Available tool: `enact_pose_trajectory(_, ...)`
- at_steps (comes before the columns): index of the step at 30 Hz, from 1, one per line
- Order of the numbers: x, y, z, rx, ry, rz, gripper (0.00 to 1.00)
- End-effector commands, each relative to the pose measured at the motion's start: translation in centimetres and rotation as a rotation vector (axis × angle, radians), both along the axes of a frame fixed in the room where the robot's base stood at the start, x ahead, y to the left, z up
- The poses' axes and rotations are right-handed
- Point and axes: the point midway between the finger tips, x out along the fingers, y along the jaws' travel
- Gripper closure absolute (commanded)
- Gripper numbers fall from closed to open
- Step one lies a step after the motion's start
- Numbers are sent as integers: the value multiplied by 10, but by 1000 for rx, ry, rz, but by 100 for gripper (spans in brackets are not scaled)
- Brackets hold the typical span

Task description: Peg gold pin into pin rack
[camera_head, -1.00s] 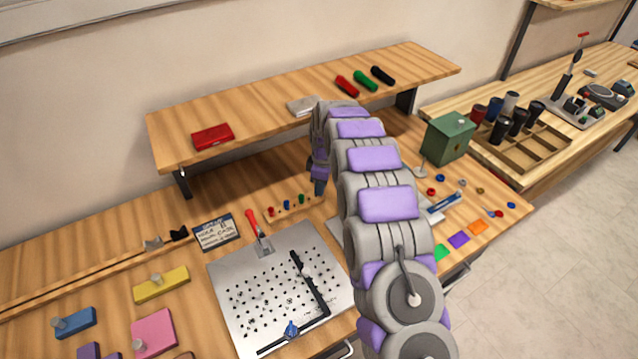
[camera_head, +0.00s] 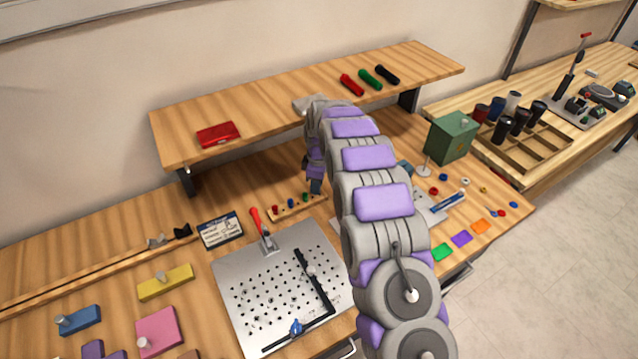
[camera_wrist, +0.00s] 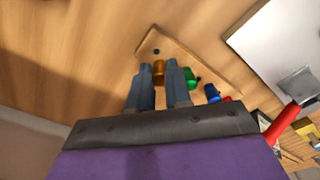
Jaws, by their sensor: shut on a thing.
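The pin rack is a small wooden board (camera_head: 284,215) on the bench behind the metal plate. It also shows in the wrist view (camera_wrist: 181,52), with a dark hole near its end. A red pin (camera_head: 275,209), a blue pin (camera_head: 291,203) and a green pin (camera_head: 305,197) stand in a row on it. In the wrist view my gripper (camera_wrist: 159,70) is shut on the gold pin (camera_wrist: 159,74), beside the green pin (camera_wrist: 191,77). The gold pin's lower end is hidden, so I cannot tell whether it is in a hole. In the head view my gripper (camera_head: 316,186) is at the rack's right end.
A perforated metal plate (camera_head: 245,300) with a red-handled clamp (camera_head: 257,222) lies in front of the rack. A label card (camera_head: 220,231) stands to the left. A raised shelf (camera_head: 260,110) spans behind and above. A green box (camera_head: 450,137) stands to the right.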

Motion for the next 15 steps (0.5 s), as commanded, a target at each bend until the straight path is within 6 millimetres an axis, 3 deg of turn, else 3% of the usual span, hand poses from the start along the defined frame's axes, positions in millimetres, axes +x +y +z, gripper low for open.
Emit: enact_pose_trajectory(15, 0, -9, 1, 5, -1, -1, 100)
